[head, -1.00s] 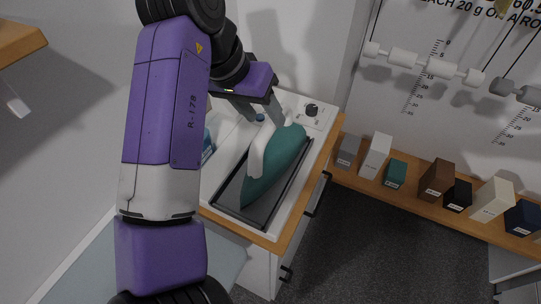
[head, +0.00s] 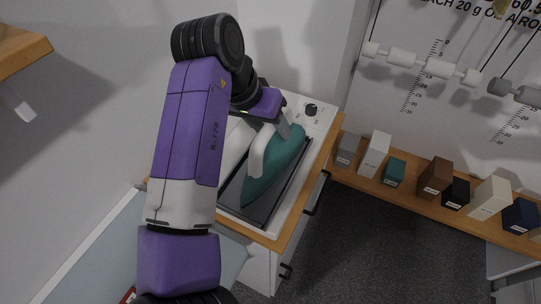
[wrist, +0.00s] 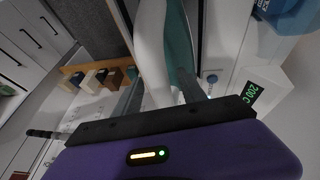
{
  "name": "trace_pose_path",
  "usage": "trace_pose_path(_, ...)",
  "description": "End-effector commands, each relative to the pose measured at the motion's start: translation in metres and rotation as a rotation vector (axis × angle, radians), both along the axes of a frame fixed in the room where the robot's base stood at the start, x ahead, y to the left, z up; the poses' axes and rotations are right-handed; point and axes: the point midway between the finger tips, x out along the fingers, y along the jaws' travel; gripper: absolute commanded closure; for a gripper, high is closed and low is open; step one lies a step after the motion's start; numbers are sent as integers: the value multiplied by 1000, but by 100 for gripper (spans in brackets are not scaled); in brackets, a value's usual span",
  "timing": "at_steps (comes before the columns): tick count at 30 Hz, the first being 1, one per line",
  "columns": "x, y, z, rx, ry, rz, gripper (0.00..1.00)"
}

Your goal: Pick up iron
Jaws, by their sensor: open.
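The iron has a teal body (head: 277,178) and a white handle (head: 256,158). It lies on a dark rectangular plate (head: 284,198) set in a white unit on the wooden-edged cabinet top. My gripper (head: 285,130) is open at the iron's far end, by the top of the handle. In the wrist view the white handle (wrist: 151,45) and teal body (wrist: 179,45) extend away between my open fingers (wrist: 158,90). I cannot tell whether a finger touches the iron. My arm hides part of the unit's left side.
A black knob (head: 311,110) sits behind the iron. A green "200 C" display (wrist: 257,92) and a blue object (wrist: 290,14) show in the wrist view. A low wooden shelf (head: 430,208) at right holds several boxes. Dark floor (head: 370,255) is clear in front.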

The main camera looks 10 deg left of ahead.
Motion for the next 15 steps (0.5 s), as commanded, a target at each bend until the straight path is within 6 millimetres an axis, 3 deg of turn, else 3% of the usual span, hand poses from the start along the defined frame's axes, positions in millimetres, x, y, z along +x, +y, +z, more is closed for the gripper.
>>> trace_pose_path(15, 0, 0, -4, 0, 0, 1, 51)
